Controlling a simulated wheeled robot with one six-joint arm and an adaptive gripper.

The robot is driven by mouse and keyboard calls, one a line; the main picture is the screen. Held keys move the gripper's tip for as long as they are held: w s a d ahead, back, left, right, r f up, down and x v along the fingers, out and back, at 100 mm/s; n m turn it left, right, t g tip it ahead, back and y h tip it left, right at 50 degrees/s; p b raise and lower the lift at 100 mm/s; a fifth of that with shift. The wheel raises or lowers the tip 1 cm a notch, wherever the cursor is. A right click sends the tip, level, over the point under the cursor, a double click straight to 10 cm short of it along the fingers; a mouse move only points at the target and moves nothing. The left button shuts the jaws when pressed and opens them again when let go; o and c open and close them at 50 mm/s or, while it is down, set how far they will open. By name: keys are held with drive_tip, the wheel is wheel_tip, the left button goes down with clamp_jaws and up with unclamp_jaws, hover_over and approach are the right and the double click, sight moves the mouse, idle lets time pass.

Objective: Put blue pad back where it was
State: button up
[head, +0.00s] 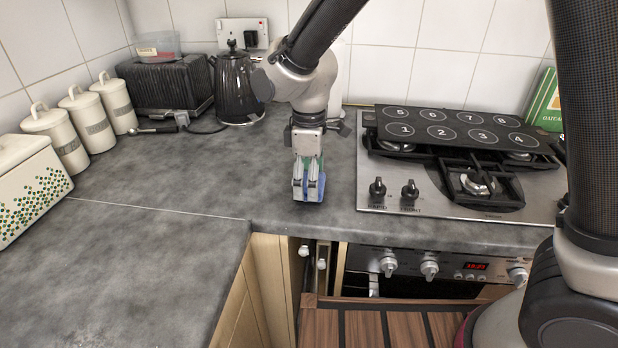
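My gripper (306,194) points straight down over the grey worktop, near its front edge and left of the hob. Its two fingers are close together, with the blue pad (320,190) at them. Blue shows between the fingers and to their right, and a little green shows above. The fingers hide much of the pad. I cannot tell whether the pad touches the worktop or is held just above it. A black mat (452,134) with numbered white circles lies over the back of the hob. Numbers 1 to 8 are readable, and no pad shows on them.
The steel hob (435,200) has a bare burner (480,185) at its front right. A black kettle (238,88), a toaster (165,87) and white canisters (90,120) stand at the back left. A green box (546,100) is at the right. The left worktop (150,260) is clear.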

drive_tip(key=shift+f, duration=0.15)
drive_tip(key=o, duration=1)
drive_tip(key=shift+c, duration=0.2)
wheel_tip(320, 180, up, 12)
drive_tip(key=w+d+r+m, duration=0.2)
drive_tip(key=d+r+m, duration=0.15)
drive_tip(key=d, duration=0.55)
drive_tip(key=s+d+r+m+t+y, duration=0.1)
drive_tip(key=s+d+r+m, duration=0.1)
drive_tip(key=d, duration=0.5)
drive_tip(key=s+d+r+m+t, duration=0.1)
drive_tip(key=d+r+m, duration=0.15)
drive_tip(key=d, duration=0.55)
drive_tip(key=s+d+f+m+t+h, duration=0.1)
drive_tip(key=s+d+f+m+t, duration=0.1)
drive_tip(key=s+d+m, duration=0.7)
drive_tip(key=s+d, duration=0.4)
drive_tip(key=d, duration=0.2)
drive_tip(key=shift+s+d+f, duration=0.15)
drive_tip(key=shift+s+d, duration=0.05)
drive_tip(key=shift+d, duration=0.2)
